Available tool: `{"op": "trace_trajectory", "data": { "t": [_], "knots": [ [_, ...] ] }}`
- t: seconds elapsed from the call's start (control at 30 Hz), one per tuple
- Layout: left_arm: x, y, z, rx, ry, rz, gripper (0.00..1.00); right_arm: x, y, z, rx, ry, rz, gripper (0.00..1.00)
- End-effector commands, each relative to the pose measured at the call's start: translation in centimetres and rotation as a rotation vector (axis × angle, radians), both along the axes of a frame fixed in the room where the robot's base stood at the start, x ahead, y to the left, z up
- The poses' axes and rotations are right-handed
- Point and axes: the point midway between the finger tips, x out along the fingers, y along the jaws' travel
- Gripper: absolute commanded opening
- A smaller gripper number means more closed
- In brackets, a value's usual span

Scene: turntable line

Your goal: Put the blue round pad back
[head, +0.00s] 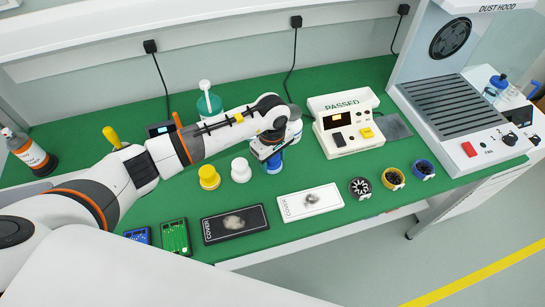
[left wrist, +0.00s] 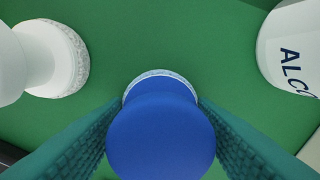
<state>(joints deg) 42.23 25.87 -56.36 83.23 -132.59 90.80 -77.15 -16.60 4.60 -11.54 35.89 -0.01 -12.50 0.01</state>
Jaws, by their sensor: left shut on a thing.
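The blue round pad (head: 274,163) has a blue knob and a pale textured base. It is upright, in line with a white round pad (head: 241,170) and a yellow round pad (head: 208,177). My left gripper (head: 268,150) is above it, shut on its knob. In the left wrist view the blue pad (left wrist: 160,138) sits between the two fingers, with the white pad (left wrist: 48,58) to the left. The blue pad is at or just above the green mat; I cannot tell whether it touches. My right gripper is not in view.
A white bottle lettered "ALCO" (left wrist: 293,50) stands close right of the gripper. The tester marked PASSED (head: 350,125) is further right. Black (head: 236,224) and white (head: 310,202) cover plates lie in front. Green mat (head: 285,182) is bare between the pads and plates.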

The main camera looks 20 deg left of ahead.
Motion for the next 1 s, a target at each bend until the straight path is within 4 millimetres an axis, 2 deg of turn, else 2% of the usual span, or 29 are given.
{"op": "trace_trajectory", "data": {
  "t": [0.2,0.23,0.33,0.73,0.87,1.0],
  "knots": [
    [0.0,0.0,-0.4,0.000,0.000,0.000,0.29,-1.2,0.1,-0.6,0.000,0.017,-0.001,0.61],
    [0.0,0.0,-0.2,0.000,0.000,0.000,0.55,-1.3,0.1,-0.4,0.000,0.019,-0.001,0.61],
    [0.0,0.0,-0.2,0.001,0.001,0.000,0.72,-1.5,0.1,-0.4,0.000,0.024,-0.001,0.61],
    [0.1,0.0,0.4,0.000,-0.002,0.000,0.72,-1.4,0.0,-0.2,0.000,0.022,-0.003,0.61],
    [0.1,0.0,2.4,-0.001,-0.006,-0.002,0.72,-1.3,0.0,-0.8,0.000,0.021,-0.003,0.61],
    [0.1,0.1,5.6,-0.001,-0.007,-0.001,0.72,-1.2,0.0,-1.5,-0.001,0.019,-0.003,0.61]
  ]
}}
